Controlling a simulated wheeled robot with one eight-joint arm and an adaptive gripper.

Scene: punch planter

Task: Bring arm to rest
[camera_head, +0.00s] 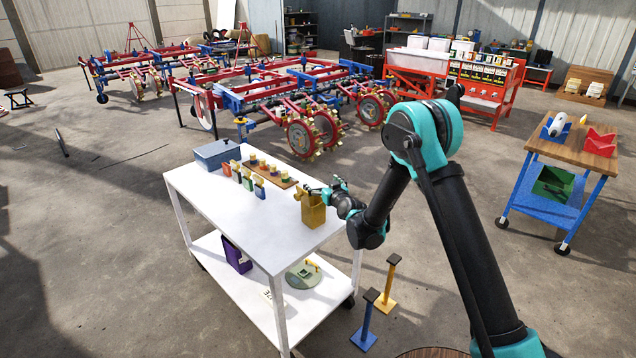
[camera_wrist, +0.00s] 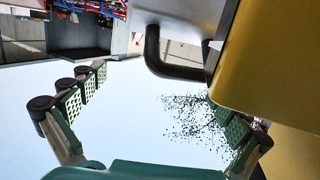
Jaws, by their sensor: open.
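My gripper (camera_head: 322,190) is at the right end of the white cart top (camera_head: 215,192), beside a yellow container (camera_head: 313,214). In the wrist view my gripper (camera_wrist: 165,105) has its green padded fingers spread wide, with nothing held between them. The yellow container (camera_wrist: 262,65) fills the right side there, close to the right finger; I cannot tell whether they touch. A black handle (camera_wrist: 180,70) shows between the fingers' far ends. My arm reaches in from the right, bent at the elbow, above the floor.
Dark grains (camera_wrist: 195,118) show against the pale surface near the right finger. A grey-blue box (camera_head: 217,154), small coloured packets (camera_head: 247,179) and a wooden strip (camera_head: 268,172) stand on the cart. Blue (camera_head: 366,325) and yellow (camera_head: 387,285) stands are on the floor nearby.

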